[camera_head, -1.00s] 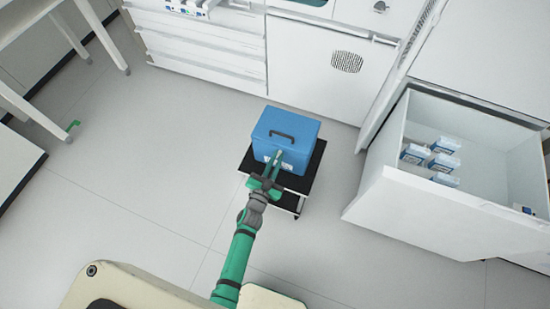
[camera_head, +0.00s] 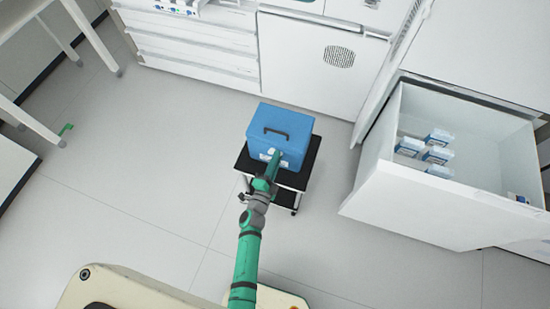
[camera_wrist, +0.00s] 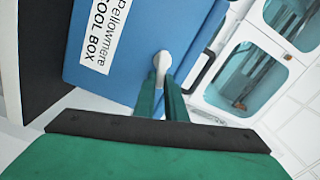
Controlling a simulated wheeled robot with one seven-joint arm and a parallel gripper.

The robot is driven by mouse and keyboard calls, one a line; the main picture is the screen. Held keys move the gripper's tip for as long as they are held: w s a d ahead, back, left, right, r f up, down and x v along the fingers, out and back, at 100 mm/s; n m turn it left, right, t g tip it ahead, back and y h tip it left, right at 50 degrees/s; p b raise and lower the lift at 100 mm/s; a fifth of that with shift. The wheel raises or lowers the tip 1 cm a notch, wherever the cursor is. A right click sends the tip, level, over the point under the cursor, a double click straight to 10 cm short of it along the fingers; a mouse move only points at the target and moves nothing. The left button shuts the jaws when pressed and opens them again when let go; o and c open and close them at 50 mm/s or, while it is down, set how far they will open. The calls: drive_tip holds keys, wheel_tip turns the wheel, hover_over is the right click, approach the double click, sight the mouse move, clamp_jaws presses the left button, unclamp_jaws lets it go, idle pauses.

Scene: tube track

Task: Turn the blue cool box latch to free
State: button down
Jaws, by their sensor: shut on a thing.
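The blue cool box (camera_head: 281,132) stands on a small black-topped cart (camera_head: 240,163), with a dark handle on its lid. In the wrist view the box's front face (camera_wrist: 130,40) fills the upper middle and carries a white label reading "Pellowmere COOL BOX". A pale grey latch (camera_wrist: 162,60) sits on that face beside the label. My gripper (camera_wrist: 163,80) is at the front of the box, its two green fingers closed on the latch. The fingers hide part of the latch, so its exact angle is hard to tell. My gripper also shows in the head view (camera_head: 274,160).
An open white drawer (camera_head: 430,205) with several blue-and-white packs (camera_head: 437,155) is to the right. White cabinets (camera_head: 315,65) stand behind the cart. A white table (camera_head: 30,120) is at the left.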

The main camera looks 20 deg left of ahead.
drive_tip(key=shift+s+d+f+m, duration=0.1)
drive_tip(key=shift+f+m, duration=0.15)
drive_tip(key=shift+m, duration=0.65)
drive_tip(key=shift+f+m, duration=0.2)
drive_tip(key=shift+m, duration=0.7)
drive_tip(key=c, duration=1.8)
unclamp_jaws()
drive_tip(key=s, duration=1)
drive_tip(key=shift+s+a, duration=0.2)
drive_tip(key=shift+s, duration=0.15)
